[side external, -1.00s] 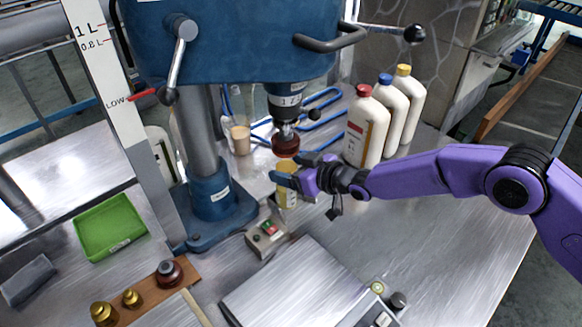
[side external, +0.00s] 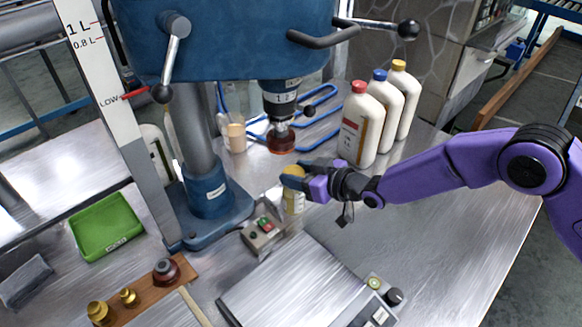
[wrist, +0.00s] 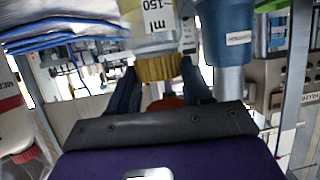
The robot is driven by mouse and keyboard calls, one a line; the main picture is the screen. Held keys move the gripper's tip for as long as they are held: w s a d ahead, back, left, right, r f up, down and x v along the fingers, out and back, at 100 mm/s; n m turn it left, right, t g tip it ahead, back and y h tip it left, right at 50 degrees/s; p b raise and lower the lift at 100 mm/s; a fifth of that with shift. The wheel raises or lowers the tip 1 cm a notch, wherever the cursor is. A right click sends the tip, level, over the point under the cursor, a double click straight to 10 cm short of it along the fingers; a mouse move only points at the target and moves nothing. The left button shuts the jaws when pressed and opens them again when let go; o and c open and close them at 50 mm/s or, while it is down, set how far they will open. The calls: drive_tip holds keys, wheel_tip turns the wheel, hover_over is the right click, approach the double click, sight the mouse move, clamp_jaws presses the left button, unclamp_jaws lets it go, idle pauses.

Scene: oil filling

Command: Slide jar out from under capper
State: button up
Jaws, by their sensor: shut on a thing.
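The jar (side external: 293,201) has a yellow cap (side external: 292,170) and a pale label. It stands slightly right of and in front of the capper's red-brown chuck (side external: 281,140) in the side view, below it and apart. My gripper (side external: 294,182) is shut on the jar near its top, coming from the right. In the wrist view, which looks inverted, the jar's label (wrist: 156,18) and yellow cap (wrist: 160,68) show between the blue fingers (wrist: 163,88). The jar's base is partly hard to make out.
A switch box (side external: 263,232) stands close to the jar's front left, with a metal plate (side external: 292,282) in front. The capper's blue column base (side external: 210,203) is to the left. Bottles (side external: 362,130) stand behind right. The bench at right is bare.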

drive_tip(key=s+d, duration=0.9)
drive_tip(key=shift+s+d, duration=0.2)
drive_tip(key=shift+d, duration=0.2)
idle(0.4)
drive_tip(key=o, duration=1.2)
drive_tip(key=v, duration=1.2)
drive_tip(key=shift+a+r, duration=0.1)
